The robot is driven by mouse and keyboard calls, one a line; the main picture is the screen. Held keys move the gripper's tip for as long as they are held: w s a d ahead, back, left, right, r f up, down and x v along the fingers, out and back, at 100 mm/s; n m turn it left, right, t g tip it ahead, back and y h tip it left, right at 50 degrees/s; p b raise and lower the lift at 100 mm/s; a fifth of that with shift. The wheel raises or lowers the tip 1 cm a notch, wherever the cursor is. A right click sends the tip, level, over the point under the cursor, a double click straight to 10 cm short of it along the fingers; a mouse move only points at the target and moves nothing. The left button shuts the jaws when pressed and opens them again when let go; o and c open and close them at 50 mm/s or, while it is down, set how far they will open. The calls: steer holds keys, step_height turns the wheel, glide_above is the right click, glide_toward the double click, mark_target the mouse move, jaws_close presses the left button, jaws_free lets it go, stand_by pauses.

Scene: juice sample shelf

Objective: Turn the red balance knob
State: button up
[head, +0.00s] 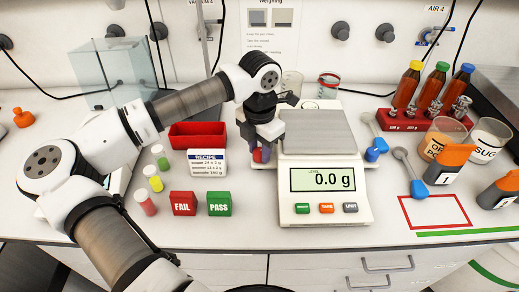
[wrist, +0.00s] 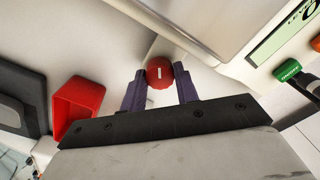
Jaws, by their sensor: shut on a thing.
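The red balance knob (wrist: 160,72) sits at the side of the white scale, with a short white mark on its face in the wrist view. In the head view only a bit of the red knob (head: 258,155) shows below my fingers. My gripper (wrist: 160,90) is shut on the knob, with one dark purple finger on each side of it. In the head view my gripper (head: 260,148) points down at the left side of the scale (head: 325,209). The scale's display reads 0.0 g.
A red bin (head: 197,135) and the white recipe card (head: 206,163) stand left of my gripper. FAIL (head: 183,203) and PASS (head: 219,203) blocks stand in front. Several bottles fill a red rack (head: 422,124) at right. A spoon (head: 409,172) lies right of the scale.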

steer(key=n+b, duration=0.1)
steer(key=b, duration=0.1)
steer(key=n+b, duration=0.2)
steer(key=b, duration=0.1)
steer(key=shift+f+n, duration=0.3)
steer(key=n+b, duration=0.4)
steer(key=shift+r+n+b, duration=0.25)
steer(key=shift+n+b, duration=0.1)
steer(key=shift+n, duration=0.05)
steer(key=shift+r, duration=0.1)
steer(key=o, duration=1)
steer(key=shift+c, duration=0.2)
